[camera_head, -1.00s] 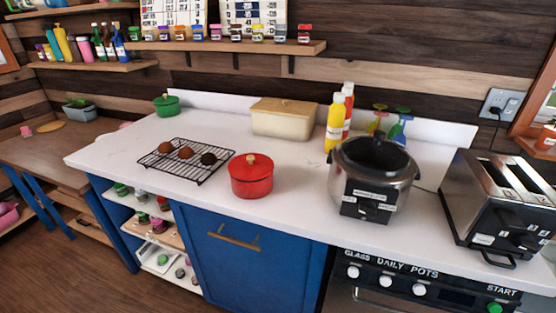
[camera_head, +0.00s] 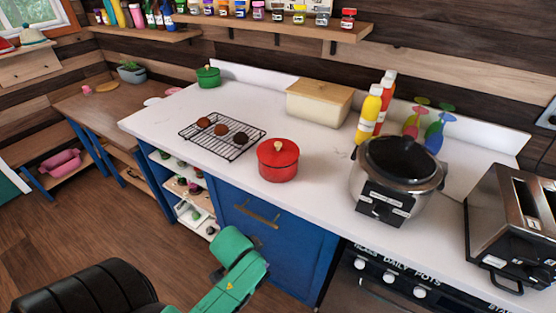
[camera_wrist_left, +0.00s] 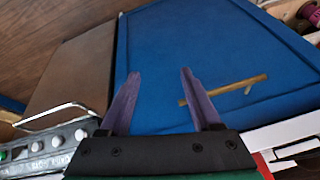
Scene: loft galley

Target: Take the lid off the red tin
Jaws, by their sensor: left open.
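The red tin (camera_head: 278,170) stands upright on the white counter, right of the wire rack. Its red lid (camera_head: 268,151) is on it, with a pale round knob (camera_head: 277,146) on top. In the left wrist view my left gripper (camera_wrist_left: 160,73) is open and empty, its two purple fingers apart before the blue cabinet front. In the head view my green left arm (camera_head: 232,275) reaches up from the bottom, below counter height and in front of the cabinet; its fingers are not clear there. My right gripper is not in view.
A wire rack (camera_head: 218,151) with round brown items is left of the tin. A cream box (camera_head: 318,108) stands behind it, and a steel cooker (camera_head: 391,197) and toaster (camera_head: 508,235) stand right. The blue cabinet (camera_head: 270,245) has a brass handle (camera_head: 249,217). Counter around the tin is clear.

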